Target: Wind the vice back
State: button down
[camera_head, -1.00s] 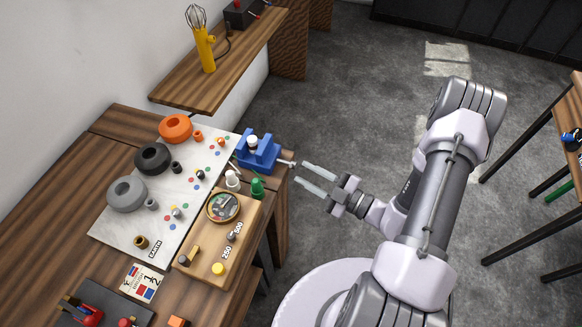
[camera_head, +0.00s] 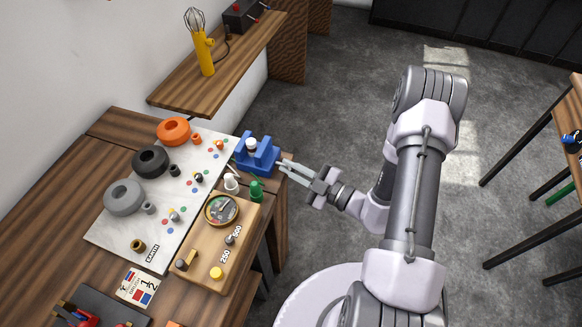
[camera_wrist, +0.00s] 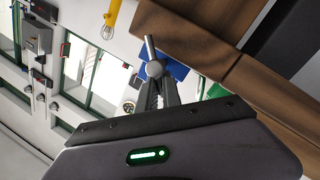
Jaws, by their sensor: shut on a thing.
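The blue vice (camera_head: 262,160) sits at the right edge of the workbench, with a small white-and-dark round part (camera_head: 251,144) between its jaws. In the wrist view part of the blue vice (camera_wrist: 176,68) shows behind the fingers. My gripper (camera_head: 284,170) reaches the right side of the vice and is shut on its handle. In the wrist view the silver handle (camera_wrist: 150,48), a bar with a round hub, stands at the fingertips of my gripper (camera_wrist: 155,86). The screw behind the hub is hidden.
A white board (camera_head: 119,238) with orange, black and grey rings lies left of the vice. A wooden meter box (camera_head: 241,250), a white part (camera_head: 231,184) and a green part (camera_head: 256,190) stand in front.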

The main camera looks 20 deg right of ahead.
jog(key=shift+f+n, duration=0.1)
jog(key=shift+n, duration=0.2)
jog(key=n+b, duration=0.1)
jog(key=n, duration=0.2)
jog(key=f+n+y+b, duration=0.1)
jog(key=shift+s+a+n+b, duration=0.15)
jog(key=shift+s+n+b, duration=0.1)
jog(key=shift+n+b, duration=0.05)
jog(key=n, duration=0.1)
jog(key=n+y+b, duration=0.1)
jog(key=n, duration=0.1)
jog(key=n+b, duration=0.1)
jog(key=n, duration=0.1)
jog(key=shift+s+f+t+y, duration=0.1)
jog(key=shift+f+t+y, duration=0.2)
jog(key=shift+f, duration=0.1)
jog(key=shift+a+n, duration=0.1)
jog(key=shift+n, duration=0.4)
jog(key=c, duration=1.5)
grip_release()
